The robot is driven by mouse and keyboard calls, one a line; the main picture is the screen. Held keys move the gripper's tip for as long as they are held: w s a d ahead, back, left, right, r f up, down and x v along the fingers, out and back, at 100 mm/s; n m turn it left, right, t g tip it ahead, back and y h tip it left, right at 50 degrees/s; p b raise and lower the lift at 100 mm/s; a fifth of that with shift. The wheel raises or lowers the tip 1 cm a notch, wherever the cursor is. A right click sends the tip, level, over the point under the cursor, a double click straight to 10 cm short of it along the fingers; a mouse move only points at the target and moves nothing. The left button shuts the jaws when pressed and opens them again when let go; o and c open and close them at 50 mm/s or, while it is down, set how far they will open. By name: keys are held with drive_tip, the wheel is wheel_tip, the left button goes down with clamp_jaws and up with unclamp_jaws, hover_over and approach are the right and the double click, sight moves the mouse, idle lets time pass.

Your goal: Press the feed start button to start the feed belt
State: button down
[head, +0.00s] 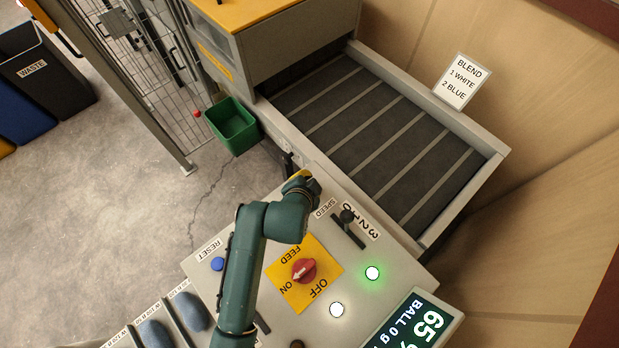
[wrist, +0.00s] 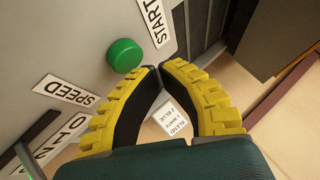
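The green feed start button (wrist: 124,55) is on the panel face in the wrist view, beside a START label (wrist: 154,22). My gripper's yellow ribbed fingers (wrist: 158,70) meet at their tips, with nothing between them. The tips are just below and right of the button in that view; I see no clear contact. In the head view my gripper (head: 303,176) is at the console's upper edge and the button is hidden. The feed belt (head: 375,141), dark with pale slats, lies empty behind the console.
The console (head: 400,255) carries a red FEED knob (head: 303,270) with its arrow towards ON, a speed slider (head: 347,217), a blue reset button (head: 217,264) and a lit green lamp (head: 372,273). A green bin (head: 232,126) stands left of the belt. A BLEND sign (head: 461,82) stands behind.

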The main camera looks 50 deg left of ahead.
wheel_tip(320, 180, up, 5)
drive_tip(key=p, duration=0.5)
drive_tip(key=shift+r, duration=0.15)
idle(0.7)
